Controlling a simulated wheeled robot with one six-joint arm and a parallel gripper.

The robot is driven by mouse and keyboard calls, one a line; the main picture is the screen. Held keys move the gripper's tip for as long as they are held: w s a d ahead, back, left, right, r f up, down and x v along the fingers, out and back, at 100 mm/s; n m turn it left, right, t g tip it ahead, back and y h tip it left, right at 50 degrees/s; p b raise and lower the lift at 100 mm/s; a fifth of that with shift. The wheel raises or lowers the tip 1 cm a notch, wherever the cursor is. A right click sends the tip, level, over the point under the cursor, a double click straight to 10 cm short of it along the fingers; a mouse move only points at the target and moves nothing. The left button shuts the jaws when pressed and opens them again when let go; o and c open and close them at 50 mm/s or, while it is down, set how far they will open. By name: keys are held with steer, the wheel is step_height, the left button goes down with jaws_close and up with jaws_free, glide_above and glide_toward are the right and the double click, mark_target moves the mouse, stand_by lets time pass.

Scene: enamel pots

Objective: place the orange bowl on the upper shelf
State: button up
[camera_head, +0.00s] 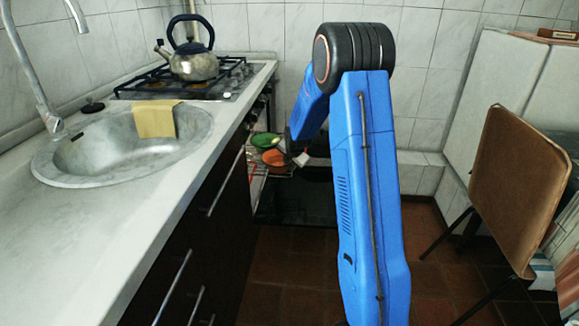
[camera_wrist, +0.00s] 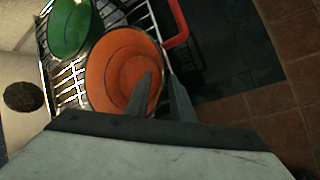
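The orange bowl (camera_head: 274,160) sits on a wire rack at the stove's open front, and it fills the middle of the wrist view (camera_wrist: 112,67). It looks upright, with its hollow facing the camera. My gripper (camera_head: 298,157) is at the bowl's right side. In the wrist view my gripper (camera_wrist: 162,88) has its two fingers apart, one over the bowl's inside and one just beyond its right rim. Whether the fingers touch the bowl cannot be told. The wire rack (camera_wrist: 70,85) shows bars beside the bowl. Which shelf level this is cannot be told.
A green bowl (camera_head: 265,140) stands close beside the orange one, also in the wrist view (camera_wrist: 70,27). A red bar (camera_wrist: 179,22) lies near the orange bowl's right rim. The counter (camera_head: 130,215) is at left; a folded chair (camera_head: 510,185) stands at right.

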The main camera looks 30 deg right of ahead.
steer(key=s+a+r+m, duration=0.2)
steer(key=s+a+r, duration=0.2)
steer(key=s+r, duration=0.4)
steer(key=s+a+r+m, duration=0.3)
steer(key=s+a+r, duration=0.1)
steer(key=s+r, duration=0.4)
steer(key=s+a+r+m, duration=0.1)
steer(key=s+a+m, duration=0.2)
steer(key=s, duration=0.9)
steer(key=s+a+r+m+g+y, duration=0.1)
steer(key=s+a+m, duration=0.3)
steer(key=s+m, duration=0.4)
steer(key=s+a+r+m, duration=0.3)
steer(key=s+m, duration=0.3)
steer(key=s, duration=1)
steer(key=shift+s+a+m+g+y, duration=0.3)
steer(key=shift+a+y, duration=0.1)
steer(key=shift+a, duration=0.25)
